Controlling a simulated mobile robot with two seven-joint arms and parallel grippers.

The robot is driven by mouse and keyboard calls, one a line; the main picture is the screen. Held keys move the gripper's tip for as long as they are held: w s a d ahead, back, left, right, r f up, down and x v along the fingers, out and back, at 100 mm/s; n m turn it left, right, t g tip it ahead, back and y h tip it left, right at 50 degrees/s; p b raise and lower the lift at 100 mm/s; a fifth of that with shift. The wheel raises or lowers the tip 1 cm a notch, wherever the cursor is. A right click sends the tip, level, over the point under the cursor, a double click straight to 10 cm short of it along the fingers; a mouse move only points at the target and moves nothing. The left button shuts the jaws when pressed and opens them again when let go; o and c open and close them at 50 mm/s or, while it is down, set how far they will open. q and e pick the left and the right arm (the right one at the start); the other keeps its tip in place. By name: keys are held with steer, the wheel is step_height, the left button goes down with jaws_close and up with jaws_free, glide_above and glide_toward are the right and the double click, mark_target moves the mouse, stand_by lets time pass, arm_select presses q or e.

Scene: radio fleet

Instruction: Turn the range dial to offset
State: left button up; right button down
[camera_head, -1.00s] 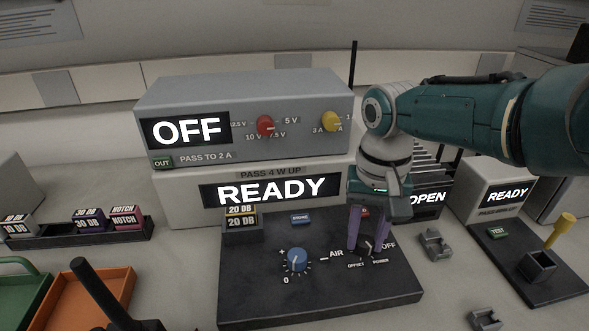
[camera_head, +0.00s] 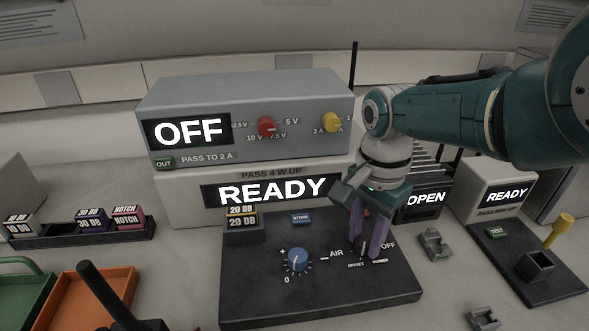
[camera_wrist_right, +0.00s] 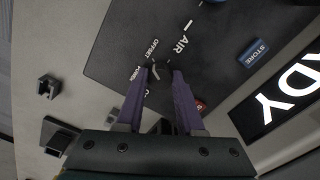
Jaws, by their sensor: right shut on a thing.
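The range dial (camera_wrist_right: 156,72) is a small dark knob on the dark sloped panel (camera_head: 255,300). Labels AIR, OFFSET, POWER and OFF stand around it. In the head view it is mostly hidden by my right gripper (camera_head: 366,248). The two purple fingers of this gripper point down and are shut on the dial. In the right wrist view the gripper (camera_wrist_right: 160,75) has its fingertips on either side of the knob, near the OFFSET and POWER labels. I cannot read exactly which mark the pointer faces. My left gripper is not in view.
On the same panel are a blue knob (camera_head: 297,260), a blue STORE button (camera_head: 301,219) and a 20 dB block (camera_head: 242,222). Behind stands a display reading READY (camera_head: 270,190). Grey clips (camera_head: 434,244) lie to the right. An orange tray (camera_head: 110,290) is at left.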

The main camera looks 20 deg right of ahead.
mark_target(365, 241)
steer(key=shift+m, duration=0.3)
steer(key=c, duration=0.5)
jaws_free()
steer(key=shift+r, duration=0.1)
step_height(365, 241, up, 10)
steer(key=p, duration=0.9)
